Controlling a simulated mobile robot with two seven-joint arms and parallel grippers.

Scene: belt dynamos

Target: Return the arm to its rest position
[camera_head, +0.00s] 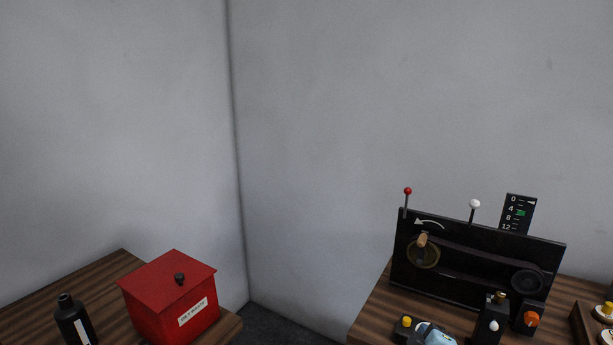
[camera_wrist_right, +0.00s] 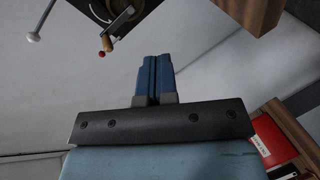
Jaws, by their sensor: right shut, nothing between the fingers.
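My right gripper (camera_wrist_right: 153,62) shows in the right wrist view, its two blue fingers shut together with nothing between them. It is clear of the belt dynamo (camera_wrist_right: 98,14), which shows upside down at the top of that view. In the head view the dynamo (camera_head: 462,255) stands on the right table as a black panel with a brass crank wheel, a wooden handle, a belt and a smaller black pulley. In the head view a light-blue part (camera_head: 436,335) at the bottom edge looks like my right arm; its fingers cannot be made out. My left gripper is not in view.
A red lidded box (camera_head: 158,318) and a black bottle (camera_head: 73,322) stand on the left wooden table (camera_head: 105,268). A gap separates it from the right table (camera_head: 372,318). Small black units with yellow and orange knobs stand before the dynamo. Grey walls close the back.

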